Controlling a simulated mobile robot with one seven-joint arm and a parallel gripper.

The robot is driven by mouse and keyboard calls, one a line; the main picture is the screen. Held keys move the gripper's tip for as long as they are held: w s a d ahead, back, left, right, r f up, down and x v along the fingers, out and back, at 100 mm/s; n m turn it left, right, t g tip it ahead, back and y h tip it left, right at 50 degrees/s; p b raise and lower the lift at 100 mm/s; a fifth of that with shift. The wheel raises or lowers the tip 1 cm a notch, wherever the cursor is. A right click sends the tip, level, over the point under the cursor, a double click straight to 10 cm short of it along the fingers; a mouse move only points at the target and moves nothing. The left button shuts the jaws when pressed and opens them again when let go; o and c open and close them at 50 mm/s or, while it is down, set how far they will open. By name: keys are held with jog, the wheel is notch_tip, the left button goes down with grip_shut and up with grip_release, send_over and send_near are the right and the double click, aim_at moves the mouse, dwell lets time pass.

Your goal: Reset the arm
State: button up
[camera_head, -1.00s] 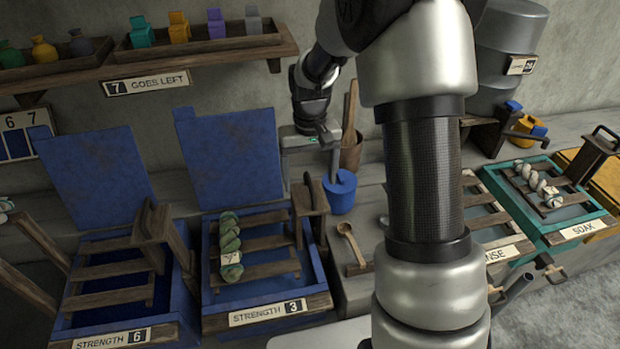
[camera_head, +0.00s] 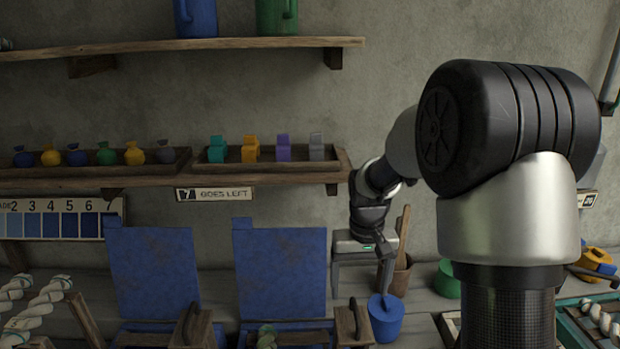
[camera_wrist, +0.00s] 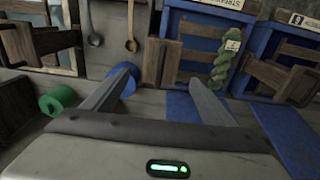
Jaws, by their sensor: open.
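My gripper (camera_head: 361,288) hangs fingers-down at the end of my arm, in front of the wall and right of the right blue lid. Its jaws are apart, with nothing held between them. In the wrist view the two fingers of my gripper (camera_wrist: 160,80) spread over the bench. A small blue pot (camera_head: 386,320) stands just below the right finger in the head view. In the wrist view the blue pot (camera_wrist: 130,74) is partly hidden behind the left finger. I cannot tell whether the finger touches it.
Two raised blue lids (camera_head: 282,272) stand left of my gripper. A wooden cup (camera_head: 400,275) with a stick and a green spool (camera_head: 447,280) are to the right. A shelf (camera_head: 180,182) with small bags and coloured blocks runs above. A green skein (camera_wrist: 222,66) lies over a blue vat.

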jog(key=s+r+t, duration=0.3)
jog(key=s+r, duration=0.7)
jog(key=r, duration=0.4)
jog(key=s+r+t, duration=0.2)
jog(key=s+r, duration=0.2)
jog(key=s, duration=0.9)
jog(key=shift+p, duration=0.3)
